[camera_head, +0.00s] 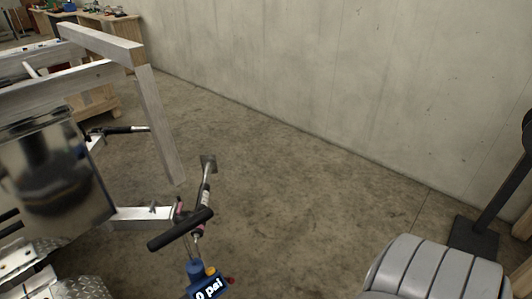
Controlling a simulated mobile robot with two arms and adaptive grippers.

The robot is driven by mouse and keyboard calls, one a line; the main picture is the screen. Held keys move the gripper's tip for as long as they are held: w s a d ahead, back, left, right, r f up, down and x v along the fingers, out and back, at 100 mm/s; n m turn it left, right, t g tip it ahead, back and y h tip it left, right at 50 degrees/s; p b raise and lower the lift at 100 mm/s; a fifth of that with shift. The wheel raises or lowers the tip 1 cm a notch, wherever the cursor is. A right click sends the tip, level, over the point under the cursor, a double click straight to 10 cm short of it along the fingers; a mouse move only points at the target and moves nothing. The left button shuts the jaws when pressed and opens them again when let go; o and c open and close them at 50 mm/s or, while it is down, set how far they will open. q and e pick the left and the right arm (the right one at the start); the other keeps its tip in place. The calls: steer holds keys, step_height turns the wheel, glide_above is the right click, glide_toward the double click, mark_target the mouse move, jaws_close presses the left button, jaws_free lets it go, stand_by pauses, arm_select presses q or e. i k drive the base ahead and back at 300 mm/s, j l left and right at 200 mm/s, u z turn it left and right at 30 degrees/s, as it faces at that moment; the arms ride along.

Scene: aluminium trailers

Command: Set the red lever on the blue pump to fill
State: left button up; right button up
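The blue pump (195,272) stands on the floor at the bottom middle of the head view. A small red part (231,281), likely the red lever, shows at the right side of the pump. It is too small to tell which way it is set. A yellow-orange knob (211,270) sits beside the display. The pump's lower part is cut off by the frame edge. Neither of my grippers is in view.
An aluminium trailer frame (154,120) with a shiny panel (50,170) stands at the left, close to the pump. A grey ribbed object (437,272) fills the lower right. A concrete wall (340,60) runs behind. The floor (290,190) between is clear.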

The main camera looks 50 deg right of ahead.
mark_target(231, 280)
steer(key=z, duration=0.9)
steer(key=k+l, duration=0.1)
steer(key=l, duration=0.65)
steer(key=k+l, duration=0.1)
steer(key=l, duration=0.65)
steer(key=k+l, duration=0.1)
steer(key=l, duration=0.7)
steer(key=z, duration=0.05)
